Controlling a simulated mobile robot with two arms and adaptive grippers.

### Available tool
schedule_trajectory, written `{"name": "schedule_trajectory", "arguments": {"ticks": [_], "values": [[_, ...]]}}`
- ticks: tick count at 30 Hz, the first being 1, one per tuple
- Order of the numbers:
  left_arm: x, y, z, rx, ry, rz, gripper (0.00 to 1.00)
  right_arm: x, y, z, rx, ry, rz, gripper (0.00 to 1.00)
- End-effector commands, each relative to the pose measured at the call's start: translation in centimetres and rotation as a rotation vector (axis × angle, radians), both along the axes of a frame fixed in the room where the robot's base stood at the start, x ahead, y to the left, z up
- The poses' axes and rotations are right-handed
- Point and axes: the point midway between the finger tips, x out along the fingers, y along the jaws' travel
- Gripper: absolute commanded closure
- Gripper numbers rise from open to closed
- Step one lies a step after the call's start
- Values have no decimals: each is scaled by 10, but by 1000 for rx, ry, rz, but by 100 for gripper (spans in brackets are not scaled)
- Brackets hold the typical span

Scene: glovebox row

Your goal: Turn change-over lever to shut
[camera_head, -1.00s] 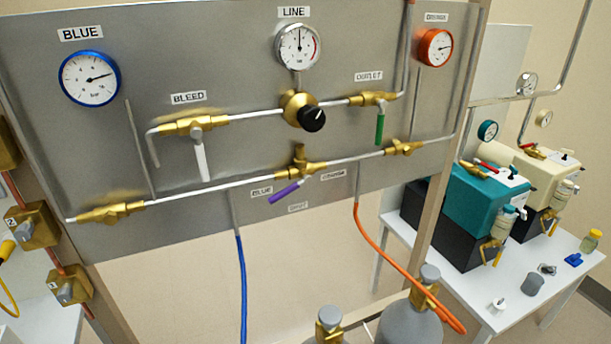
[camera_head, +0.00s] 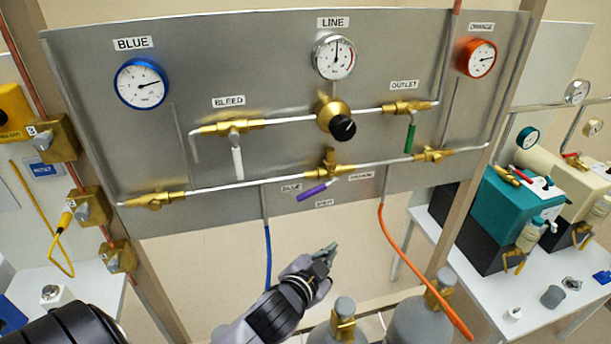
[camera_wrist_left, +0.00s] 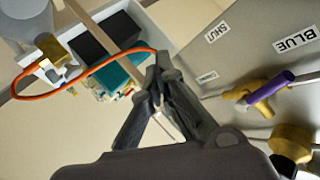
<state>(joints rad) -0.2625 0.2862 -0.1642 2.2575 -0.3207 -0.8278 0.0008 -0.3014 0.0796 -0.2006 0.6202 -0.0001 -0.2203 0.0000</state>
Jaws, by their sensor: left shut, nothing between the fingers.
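The change-over lever (camera_head: 312,191) is a purple handle on a brass valve (camera_head: 328,163) in the lower pipe of the grey panel. It points down-left, between the BLUE label (camera_head: 291,188) and the SHUT label (camera_head: 324,203). In the left wrist view the purple lever (camera_wrist_left: 270,87) lies at the right, with the SHUT label (camera_wrist_left: 216,33) and BLUE label (camera_wrist_left: 296,40) above it. My left gripper (camera_head: 328,252) is below the lever, apart from it, with its fingers shut and empty. Its fingertips (camera_wrist_left: 160,68) meet in the left wrist view. My right gripper is not in view.
A white bleed lever (camera_head: 237,161) and a green outlet lever (camera_head: 410,138) hang from the upper pipe. The blue hose (camera_head: 268,258) and orange hose (camera_head: 400,250) hang beside my left gripper. Gas cylinders (camera_head: 418,315) stand below. Teal equipment (camera_head: 505,205) sits on the right table.

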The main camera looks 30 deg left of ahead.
Motion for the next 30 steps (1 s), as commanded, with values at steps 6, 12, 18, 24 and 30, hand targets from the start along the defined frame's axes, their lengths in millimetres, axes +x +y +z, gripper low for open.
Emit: {"name": "schedule_trajectory", "arguments": {"ticks": [6, 12, 18, 24, 30], "values": [[37, -46, 235, 396, -751, -272, 100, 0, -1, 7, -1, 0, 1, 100], [-9, -127, 332, 867, -1256, -624, 100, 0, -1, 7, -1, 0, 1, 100], [-44, -173, 313, 1422, -1481, -1064, 100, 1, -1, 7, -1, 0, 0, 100], [-30, -131, 255, 1992, -1299, -1564, 100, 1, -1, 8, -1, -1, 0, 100], [-7, -12, 236, -2326, 680, 1961, 100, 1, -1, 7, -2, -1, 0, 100]]}}
